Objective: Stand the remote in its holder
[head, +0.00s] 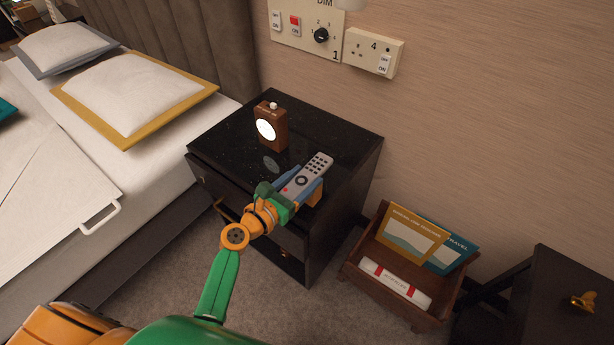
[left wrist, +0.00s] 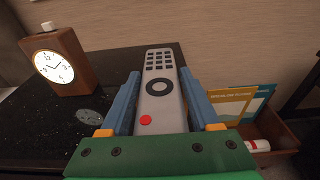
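The grey remote (head: 318,163) has dark buttons and one red button. My left gripper (head: 300,181) has its blue fingers along both long sides of the remote, shut on it over the front right part of the black nightstand. In the left wrist view the remote (left wrist: 158,62) points away from me between the fingers of the left gripper (left wrist: 160,100). A tan-orange block (head: 315,194) shows just beside the gripper; I cannot tell whether it is the holder. No other holder is clear. My right gripper is not in view.
A wooden clock (head: 271,127) stands on the nightstand (head: 225,135), with a round coaster-like disc near it. A wooden rack (head: 374,287) with magazines and a rolled paper stands on the floor to the right. The bed is at left; wall switches are above.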

